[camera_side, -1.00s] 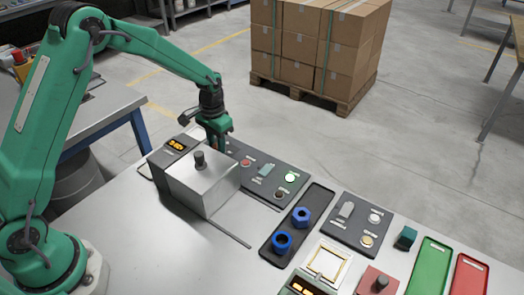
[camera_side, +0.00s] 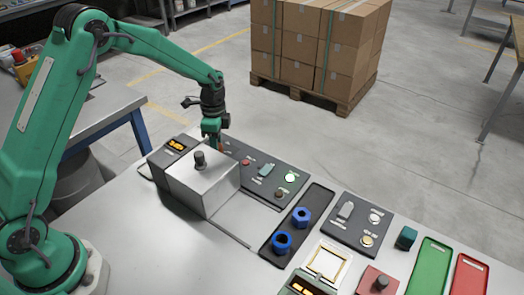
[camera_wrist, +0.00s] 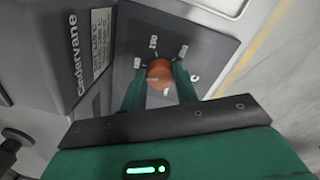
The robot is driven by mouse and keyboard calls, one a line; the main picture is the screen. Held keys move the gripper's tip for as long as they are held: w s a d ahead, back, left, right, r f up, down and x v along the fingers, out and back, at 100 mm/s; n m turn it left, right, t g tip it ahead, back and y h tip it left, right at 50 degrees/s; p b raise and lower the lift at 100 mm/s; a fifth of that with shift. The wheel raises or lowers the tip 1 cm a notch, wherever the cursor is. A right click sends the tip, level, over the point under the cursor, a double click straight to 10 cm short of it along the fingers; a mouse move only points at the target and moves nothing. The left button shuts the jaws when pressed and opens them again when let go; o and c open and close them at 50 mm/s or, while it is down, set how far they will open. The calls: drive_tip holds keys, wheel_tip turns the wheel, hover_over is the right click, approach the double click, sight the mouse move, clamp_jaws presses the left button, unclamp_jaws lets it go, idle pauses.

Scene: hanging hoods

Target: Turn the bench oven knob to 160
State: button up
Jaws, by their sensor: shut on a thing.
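The orange-brown knob (camera_wrist: 160,72) sits on a dark panel with white marks and small labels around it, too small to read surely. My gripper (camera_wrist: 160,82) has one finger on each side of the knob and is shut on it. In the side view my gripper (camera_side: 214,143) points down behind the silver box, and only a sliver of orange shows beside it. A dark unit with a lit orange display (camera_side: 177,145) stands at the silver box's back left. Its digits are too small to read surely.
The silver box (camera_side: 205,188) with a black knob on its lid (camera_side: 200,160) stands close in front of my gripper. A dark button panel (camera_side: 265,172) lies to the right. A tray (camera_side: 268,247) with blue parts is farther right. The front left of the bench is bare.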

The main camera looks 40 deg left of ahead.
drive_tip(key=shift+f+m, duration=0.1)
drive_tip(key=shift+m, duration=1.6)
drive_tip(key=o, duration=1)
drive_tip(key=shift+r, duration=0.2)
drive_tip(key=r, duration=0.6)
drive_tip(key=shift+w+r, duration=0.25)
drive_tip(key=shift+r, duration=0.5)
